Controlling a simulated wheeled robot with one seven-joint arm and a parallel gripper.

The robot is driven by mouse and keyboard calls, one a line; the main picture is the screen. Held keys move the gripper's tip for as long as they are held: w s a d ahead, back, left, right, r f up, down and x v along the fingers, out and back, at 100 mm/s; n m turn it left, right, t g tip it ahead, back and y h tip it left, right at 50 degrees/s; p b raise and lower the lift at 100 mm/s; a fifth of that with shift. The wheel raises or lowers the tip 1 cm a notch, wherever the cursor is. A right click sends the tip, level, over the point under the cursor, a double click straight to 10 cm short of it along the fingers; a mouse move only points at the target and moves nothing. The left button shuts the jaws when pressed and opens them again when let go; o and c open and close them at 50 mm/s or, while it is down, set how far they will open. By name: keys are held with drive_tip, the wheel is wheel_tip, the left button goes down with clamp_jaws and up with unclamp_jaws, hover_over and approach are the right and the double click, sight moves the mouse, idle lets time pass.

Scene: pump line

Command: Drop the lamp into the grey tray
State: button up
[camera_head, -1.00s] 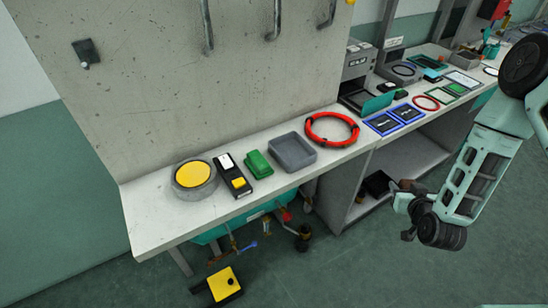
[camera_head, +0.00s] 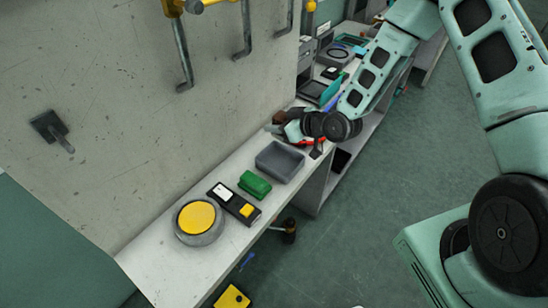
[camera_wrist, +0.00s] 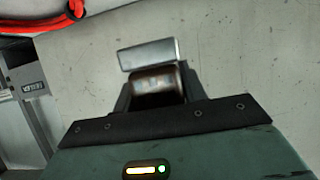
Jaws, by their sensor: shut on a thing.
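The grey tray (camera_head: 280,160) lies on the bench in the head view, and it looks empty. My gripper (camera_head: 284,124) is just beyond the tray's far right end, over the bench. In the wrist view my gripper (camera_wrist: 157,92) is shut on the lamp (camera_wrist: 152,54), which shows a silver block end and a brown rounded part between the dark fingers. In the head view only a small brown piece of the lamp (camera_head: 280,117) shows beside my gripper. My forearm and wrist hide part of the bench there.
A green block (camera_head: 254,184), a black device with a yellow square (camera_head: 234,202) and a round yellow-topped grey thing (camera_head: 199,221) stand in a row nearer me. The red ring (camera_wrist: 35,24) shows at the wrist view's upper left. Hooks (camera_head: 184,60) jut from the wall.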

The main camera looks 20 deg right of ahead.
drive_tip(key=shift+f+b, duration=1.7)
drive_tip(key=shift+f, duration=1.25)
drive_tip(key=o, duration=1.1)
drive_tip(key=shift+s+d, duration=0.1)
drive_tip(key=p+v, duration=0.2)
drive_tip(key=v, duration=1.5)
drive_tip(key=shift+r, duration=0.2)
drive_tip(key=shift+s, duration=0.1)
